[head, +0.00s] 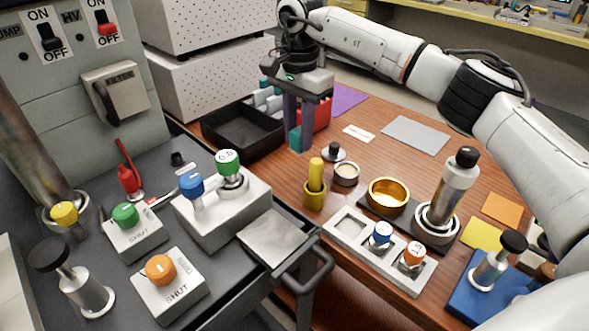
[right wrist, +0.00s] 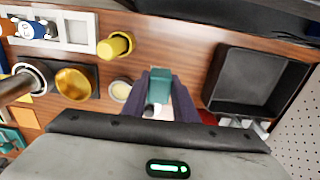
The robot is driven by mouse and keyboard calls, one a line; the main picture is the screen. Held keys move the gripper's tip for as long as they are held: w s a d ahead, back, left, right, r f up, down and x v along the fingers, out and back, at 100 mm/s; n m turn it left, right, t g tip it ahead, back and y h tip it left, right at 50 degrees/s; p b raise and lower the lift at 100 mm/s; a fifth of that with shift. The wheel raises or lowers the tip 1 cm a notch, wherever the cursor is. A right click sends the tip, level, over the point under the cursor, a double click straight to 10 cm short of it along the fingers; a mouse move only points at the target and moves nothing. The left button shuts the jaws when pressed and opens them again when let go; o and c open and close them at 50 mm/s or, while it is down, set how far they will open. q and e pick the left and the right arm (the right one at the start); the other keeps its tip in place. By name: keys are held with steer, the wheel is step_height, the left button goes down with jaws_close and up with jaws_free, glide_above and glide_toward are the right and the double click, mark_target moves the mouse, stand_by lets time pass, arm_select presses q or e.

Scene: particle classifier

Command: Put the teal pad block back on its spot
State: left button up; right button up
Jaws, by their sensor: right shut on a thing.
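My right gripper (head: 297,146) is shut on the teal pad block (head: 295,138), beside the black tray and near the wooden table top. In the right wrist view the teal block (right wrist: 157,92) sits between the purple-grey fingers (right wrist: 155,105). The fingers hide part of it in the head view, and I cannot tell whether it touches the table. A purple flat mat (head: 347,98) and a grey flat mat (head: 415,134) lie on the table behind. Which place is the block's spot, I cannot tell. My left gripper is not in view.
A black tray (head: 224,143) lies left of the gripper, with red blocks (head: 318,116) behind the fingers. A yellow cylinder (head: 316,175), a dark-knobbed weight (head: 334,152), a small round tin (head: 346,173) and a gold bowl (head: 388,194) stand in front.

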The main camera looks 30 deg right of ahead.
mark_target(299, 132)
step_height(299, 132, down, 8)
steer(key=shift+s+f, duration=0.1)
stand_by(0.4)
steer(key=o, duration=1)
steer(key=shift+f, duration=0.15)
steer(key=shift+o, duration=0.2)
step_height(299, 132, up, 12)
steer(key=shift+r+p, duration=0.2)
steer(key=shift+p, duration=0.1)
